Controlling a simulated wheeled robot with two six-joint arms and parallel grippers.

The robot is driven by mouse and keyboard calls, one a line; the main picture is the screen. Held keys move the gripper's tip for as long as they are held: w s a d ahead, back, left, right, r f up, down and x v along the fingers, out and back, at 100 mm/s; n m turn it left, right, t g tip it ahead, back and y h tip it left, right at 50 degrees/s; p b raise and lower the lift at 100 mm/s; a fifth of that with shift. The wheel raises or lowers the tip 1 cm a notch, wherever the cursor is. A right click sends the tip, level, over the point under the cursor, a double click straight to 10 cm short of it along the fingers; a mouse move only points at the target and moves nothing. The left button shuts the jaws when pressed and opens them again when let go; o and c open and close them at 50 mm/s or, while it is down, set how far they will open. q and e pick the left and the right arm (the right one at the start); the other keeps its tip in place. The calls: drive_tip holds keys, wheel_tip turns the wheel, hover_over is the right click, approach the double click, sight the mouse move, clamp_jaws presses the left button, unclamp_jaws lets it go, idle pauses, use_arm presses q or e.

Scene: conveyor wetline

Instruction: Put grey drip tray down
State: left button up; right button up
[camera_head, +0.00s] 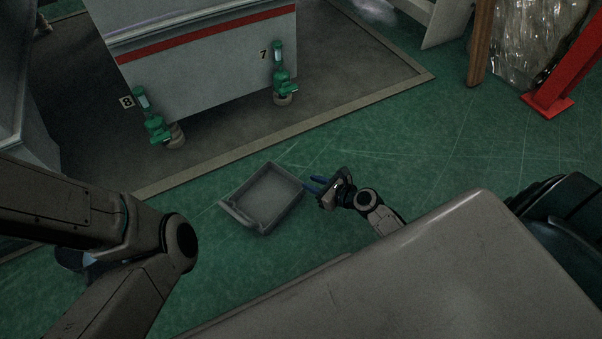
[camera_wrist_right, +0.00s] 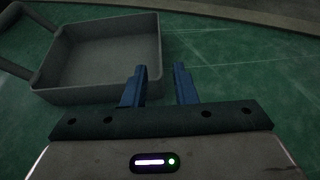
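The grey drip tray (camera_head: 268,198) is a shallow, empty rectangular tray with a handle bar on its left side. It appears to lie flat on the green floor in the head view. In the right wrist view the tray (camera_wrist_right: 105,55) is at upper left, with its near right corner beside the left finger. My right gripper (camera_head: 314,185) is just right of the tray, with blue fingers. I cannot tell whether a finger touches the tray. My left gripper does not show clearly; only its arm does.
A pale machine with a red stripe (camera_head: 210,33) stands behind, with green valves marked 8 (camera_head: 155,125) and 7 (camera_head: 282,82) at its front. A raised kerb (camera_head: 330,111) edges its dark bay. A red post (camera_head: 548,102) stands at upper right.

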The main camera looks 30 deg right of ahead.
drive_tip(key=shift+p+v, duration=0.3)
drive_tip(key=shift+v, duration=1.35)
